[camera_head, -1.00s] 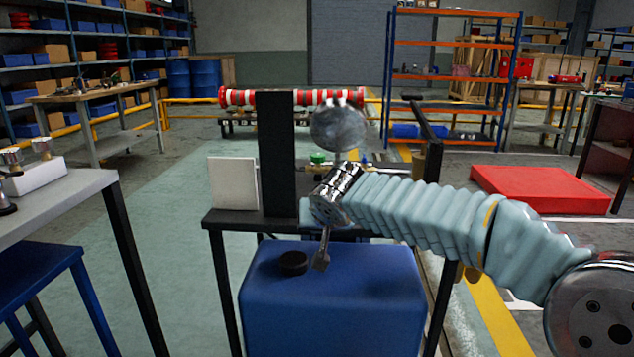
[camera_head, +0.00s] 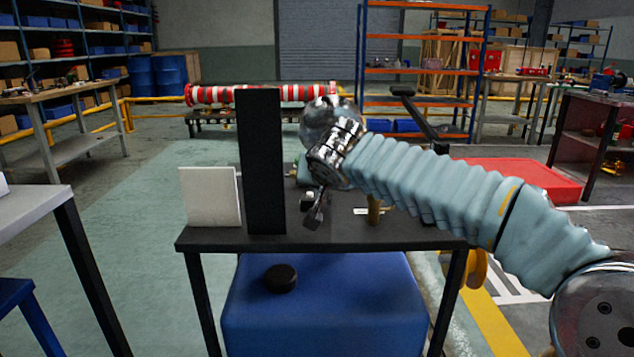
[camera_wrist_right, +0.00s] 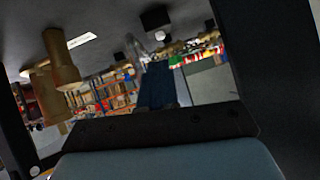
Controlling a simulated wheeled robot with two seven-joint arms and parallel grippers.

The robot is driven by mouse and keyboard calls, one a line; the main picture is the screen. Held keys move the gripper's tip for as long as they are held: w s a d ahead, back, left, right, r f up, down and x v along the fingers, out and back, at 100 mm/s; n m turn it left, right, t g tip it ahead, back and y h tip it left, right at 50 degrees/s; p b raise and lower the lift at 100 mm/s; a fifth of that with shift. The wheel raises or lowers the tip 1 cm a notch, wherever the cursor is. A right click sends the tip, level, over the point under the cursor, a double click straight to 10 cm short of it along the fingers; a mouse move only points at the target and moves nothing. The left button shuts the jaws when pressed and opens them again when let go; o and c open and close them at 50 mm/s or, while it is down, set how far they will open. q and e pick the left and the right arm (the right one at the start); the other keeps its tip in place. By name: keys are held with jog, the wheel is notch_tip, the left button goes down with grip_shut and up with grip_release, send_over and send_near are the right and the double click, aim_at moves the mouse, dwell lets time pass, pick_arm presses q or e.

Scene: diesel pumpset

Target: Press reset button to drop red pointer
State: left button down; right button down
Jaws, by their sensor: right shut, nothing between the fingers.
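My right gripper (camera_head: 316,212) is shut and empty. It points down over the dark table (camera_head: 420,240), just right of the upright black panel (camera_head: 262,165). A small dark part with a pale top (camera_head: 307,199) sits close beside its fingers; I cannot tell whether it is the reset button or whether they touch. A green part (camera_head: 302,170) shows behind, mostly hidden by my arm. In the right wrist view, small black blocks (camera_wrist_right: 155,17) show on the dark surface. No red pointer can be made out. My left gripper is not in view.
A brass post (camera_head: 375,209) and a white label (camera_head: 361,211) are on the table right of my gripper. A white plate (camera_head: 210,196) stands at its left. A blue tank (camera_head: 325,305) with a black cap (camera_head: 281,279) is below the front edge.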

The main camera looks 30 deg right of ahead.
aim_at(310, 195)
jog(key=p+x, duration=0.1)
jog(key=x, duration=0.7)
jog(key=shift+f, duration=0.1)
